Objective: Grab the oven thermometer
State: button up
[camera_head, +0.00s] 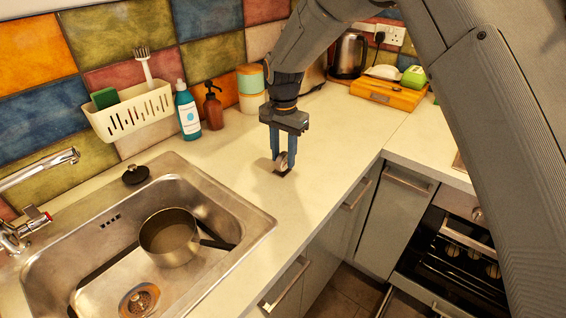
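A small object that looks like the oven thermometer (282,163), pale with a dark base, stands on the light countertop (330,140) to the right of the sink. My gripper (284,158) points straight down over it. Its two blue fingers are apart, one to each side of the thermometer, with the tips close to the counter. The fingers hide part of the thermometer. I cannot tell whether they press on it.
A steel sink (220,208) with a pot (169,237) lies at left. Bottles (187,110), canisters (250,88) and a tiled wall stand behind. A kettle (349,55) and a wooden board (388,93) are at the back right. An oven (462,262) is at lower right.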

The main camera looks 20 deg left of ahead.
grip_shut()
jog(key=shift+r, duration=0.15)
